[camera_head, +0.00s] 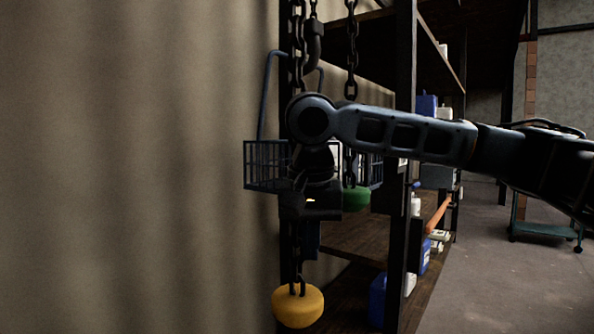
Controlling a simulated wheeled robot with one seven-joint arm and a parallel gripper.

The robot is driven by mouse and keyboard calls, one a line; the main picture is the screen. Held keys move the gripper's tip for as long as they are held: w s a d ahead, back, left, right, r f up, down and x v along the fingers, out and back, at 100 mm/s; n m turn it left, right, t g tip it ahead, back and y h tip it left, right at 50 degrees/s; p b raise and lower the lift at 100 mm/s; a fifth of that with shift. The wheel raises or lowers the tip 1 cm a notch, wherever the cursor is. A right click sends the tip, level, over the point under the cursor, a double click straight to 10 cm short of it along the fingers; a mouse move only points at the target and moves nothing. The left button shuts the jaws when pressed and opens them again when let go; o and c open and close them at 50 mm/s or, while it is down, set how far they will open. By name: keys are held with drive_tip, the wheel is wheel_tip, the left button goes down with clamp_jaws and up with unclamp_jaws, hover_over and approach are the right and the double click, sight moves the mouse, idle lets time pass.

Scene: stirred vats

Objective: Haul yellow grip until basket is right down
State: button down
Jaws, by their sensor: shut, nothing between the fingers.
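The yellow grip (298,306) is a rounded knob hanging at the bottom of a chain, low in the head view. My gripper (300,205) is above it, pointing down in front of the chain, and is shut with nothing held; its fingertips are dark and hard to make out. The basket (262,165) is a blue wire cage hanging by a tall handle behind my wrist, at mid-height. My arm hides its middle. A green grip (355,199) hangs on another chain (351,50) to the right of my gripper.
A dark shelf rack (405,60) with wooden boards stands close behind the chains, holding blue and white containers (377,300). A plain wall (140,160) fills the left. Open floor (490,280) and a green trolley (545,230) lie to the right.

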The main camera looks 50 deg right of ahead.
sight(311, 302)
drive_tip(key=shift+d, duration=0.15)
drive_tip(key=shift+f+b, duration=1.05)
drive_tip(key=shift+f, duration=0.8)
wheel_tip(311, 302, up, 4)
drive_tip(key=p, duration=0.3)
drive_tip(key=shift+f+p, duration=0.15)
drive_tip(key=shift+p, duration=0.2)
